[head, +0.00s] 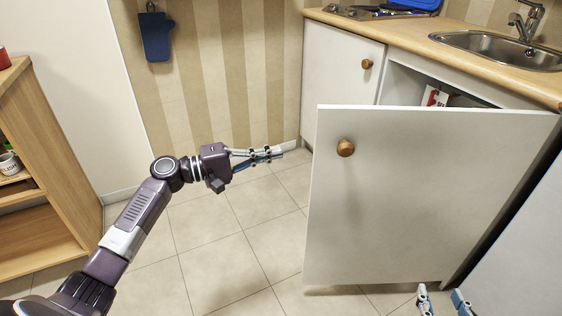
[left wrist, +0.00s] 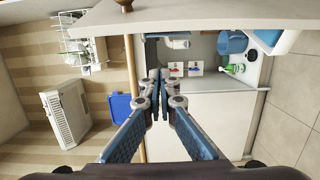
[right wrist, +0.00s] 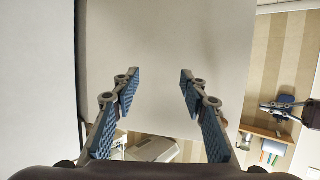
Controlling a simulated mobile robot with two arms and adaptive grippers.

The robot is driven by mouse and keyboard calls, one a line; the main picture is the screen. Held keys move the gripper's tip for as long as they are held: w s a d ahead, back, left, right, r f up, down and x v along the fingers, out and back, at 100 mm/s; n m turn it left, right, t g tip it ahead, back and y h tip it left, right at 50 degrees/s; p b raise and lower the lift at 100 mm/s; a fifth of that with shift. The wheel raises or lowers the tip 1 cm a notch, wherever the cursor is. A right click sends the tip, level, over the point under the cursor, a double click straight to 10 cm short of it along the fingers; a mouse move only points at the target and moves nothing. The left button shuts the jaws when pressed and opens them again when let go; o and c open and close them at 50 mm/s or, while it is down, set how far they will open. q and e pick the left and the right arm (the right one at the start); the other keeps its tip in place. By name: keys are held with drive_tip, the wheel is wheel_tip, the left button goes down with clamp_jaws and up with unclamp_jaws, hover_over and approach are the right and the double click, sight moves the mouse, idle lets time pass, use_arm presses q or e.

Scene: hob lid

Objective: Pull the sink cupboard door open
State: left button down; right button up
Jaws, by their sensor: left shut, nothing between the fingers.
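The sink cupboard door (head: 420,190) is a white panel with a round wooden knob (head: 345,147). It stands swung well out from the cupboard, and the dark-shaded interior (head: 405,84) shows over its top. My left gripper (head: 282,150) is shut and empty, left of the door's free edge and apart from the knob. In the left wrist view the closed fingers (left wrist: 158,76) point toward the opening; the door (left wrist: 210,12) runs along the top. My right gripper (head: 442,298) is open and empty low in front of the door; its spread fingers (right wrist: 155,78) face a pale panel.
Inside the cupboard are a blue bucket (left wrist: 232,42) and a green bottle (left wrist: 234,68). A closed white cupboard (head: 340,65) stands left of the opening, under the worktop with the sink (head: 500,48). A wooden shelf (head: 35,150) stands far left. Tiled floor (head: 230,230) between is clear.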

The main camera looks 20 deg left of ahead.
use_arm(q)
drive_tip(key=w+d, duration=0.2)
drive_tip(key=d, duration=0.5)
drive_tip(key=shift+d+b, duration=0.3)
drive_tip(key=shift+d, duration=0.05)
use_arm(e)
drive_tip(key=shift+w+a+r+t+y, duration=0.2)
drive_tip(key=shift+r+t, duration=0.15)
drive_tip(key=shift+r, duration=0.3)
drive_tip(key=shift+w+a+r+t+y, duration=0.1)
drive_tip(key=shift+w+r+t, duration=0.25)
drive_tip(key=shift+r, duration=0.35)
drive_tip(key=shift+w+a+r+t+y, duration=0.15)
drive_tip(key=shift+r+t, duration=0.25)
drive_tip(key=shift+r, duration=0.25)
use_arm(q)
drive_tip(key=shift+w+f, duration=0.1)
